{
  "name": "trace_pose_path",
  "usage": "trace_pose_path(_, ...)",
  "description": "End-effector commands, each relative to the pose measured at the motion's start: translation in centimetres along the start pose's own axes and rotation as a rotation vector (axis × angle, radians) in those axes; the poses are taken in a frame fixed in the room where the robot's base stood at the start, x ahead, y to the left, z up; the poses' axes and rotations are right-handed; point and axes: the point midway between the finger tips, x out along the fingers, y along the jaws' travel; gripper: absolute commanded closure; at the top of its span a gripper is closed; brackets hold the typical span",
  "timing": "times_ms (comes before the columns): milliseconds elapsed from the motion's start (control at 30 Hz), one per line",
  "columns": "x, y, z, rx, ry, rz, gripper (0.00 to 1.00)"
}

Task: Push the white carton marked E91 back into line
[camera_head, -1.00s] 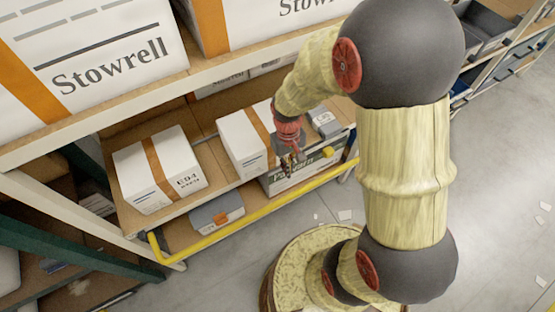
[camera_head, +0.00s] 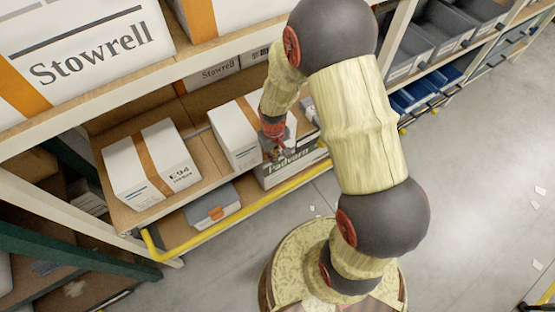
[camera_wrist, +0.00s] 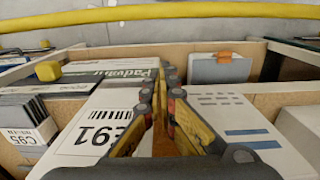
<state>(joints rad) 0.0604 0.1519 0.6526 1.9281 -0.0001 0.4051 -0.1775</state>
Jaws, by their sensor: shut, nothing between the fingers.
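The white carton marked E91 (camera_wrist: 85,140) lies under my gripper in the wrist view, with its barcode label to the left and orange tape along its middle. In the head view the carton (camera_head: 229,140) stands on the middle shelf, its right part hidden behind my wrist. My gripper (camera_head: 281,153) is shut and empty, at the front right of this carton. In the wrist view the closed fingers (camera_wrist: 168,88) reach over the carton's tape; I cannot tell whether they touch it.
Another white carton, marked E94 (camera_head: 155,172), stands to the left on the same shelf. A grey case with an orange latch (camera_head: 213,207) and a Padvorn box (camera_head: 283,172) sit lower. A yellow rail (camera_head: 225,222) runs along the front. Large Stowrell cartons (camera_head: 85,50) stand above.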

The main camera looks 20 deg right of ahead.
Motion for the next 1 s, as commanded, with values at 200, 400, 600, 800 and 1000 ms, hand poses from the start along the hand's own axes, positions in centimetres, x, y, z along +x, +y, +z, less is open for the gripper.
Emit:
trace_pose_path(200,0.1,0.0,-1.3,-0.001,-0.003,-0.001,1.00)
trace_pose_path(400,0.0,0.0,-1.5,0.000,-0.003,-0.001,1.00)
trace_pose_path(600,0.0,0.0,-1.8,0.000,-0.003,0.000,1.00)
trace_pose_path(800,0.1,0.0,-5.4,0.000,-0.003,-0.001,1.00)
trace_pose_path(1000,0.0,0.0,-7.4,0.001,-0.004,-0.001,1.00)
